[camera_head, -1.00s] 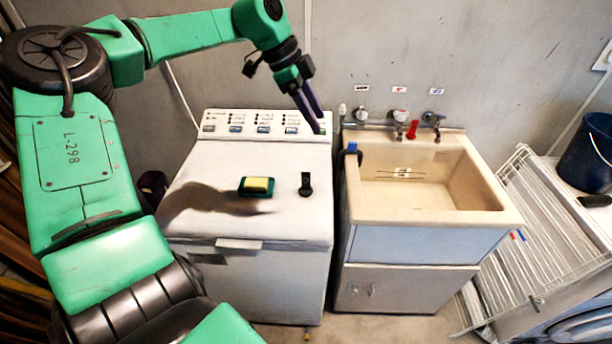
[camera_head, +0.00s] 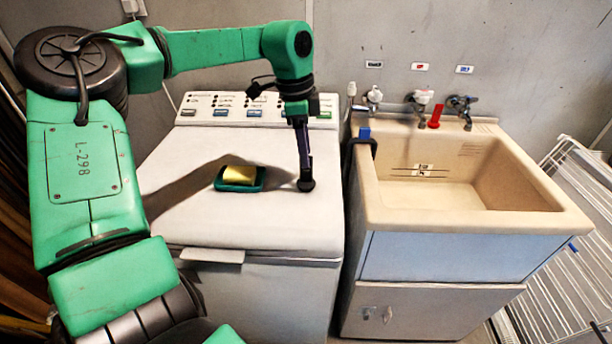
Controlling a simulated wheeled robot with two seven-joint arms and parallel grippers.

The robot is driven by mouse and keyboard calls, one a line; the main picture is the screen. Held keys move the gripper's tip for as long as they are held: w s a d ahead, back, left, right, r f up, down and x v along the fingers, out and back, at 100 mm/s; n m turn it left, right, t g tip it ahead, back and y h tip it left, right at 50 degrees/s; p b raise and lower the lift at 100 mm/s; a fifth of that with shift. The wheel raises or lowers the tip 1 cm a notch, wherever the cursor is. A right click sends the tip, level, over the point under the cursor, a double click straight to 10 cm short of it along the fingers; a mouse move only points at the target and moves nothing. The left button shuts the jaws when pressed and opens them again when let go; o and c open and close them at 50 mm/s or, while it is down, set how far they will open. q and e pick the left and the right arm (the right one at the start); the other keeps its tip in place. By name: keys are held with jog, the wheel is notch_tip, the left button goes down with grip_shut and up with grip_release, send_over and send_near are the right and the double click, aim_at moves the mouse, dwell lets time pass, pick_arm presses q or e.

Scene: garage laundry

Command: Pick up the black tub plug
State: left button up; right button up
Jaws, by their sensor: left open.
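The black tub plug (camera_head: 306,185) lies on the white lid of the washing machine (camera_head: 200,232), right of a green tray (camera_head: 238,187) with a yellow sponge (camera_head: 239,173). My left gripper (camera_head: 303,168) points down right above the plug and hides its upper part. Its dark fingers are open. They overlap the plug in the picture, and I cannot tell whether they touch it or stand around it. My right gripper is out of view.
A beige sink (camera_head: 470,217) stands right of the washer, with taps and a red object (camera_head: 435,117) at its back edge. A dark clip with a blue top (camera_head: 364,136) sits on its left rim. The lid front is clear.

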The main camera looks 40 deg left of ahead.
aim_at(309, 182)
pick_arm(q)
jog(key=f, duration=0.1)
jog(key=f+p, duration=0.1)
jog(key=f, duration=0.3)
jog(key=shift+d+f+p, duration=0.2)
jog(key=shift+d+p, duration=0.15)
jog(key=shift+w+f, duration=0.1)
jog(key=shift+f, duration=0.15)
grip_shut()
jog(key=shift+r, duration=0.1)
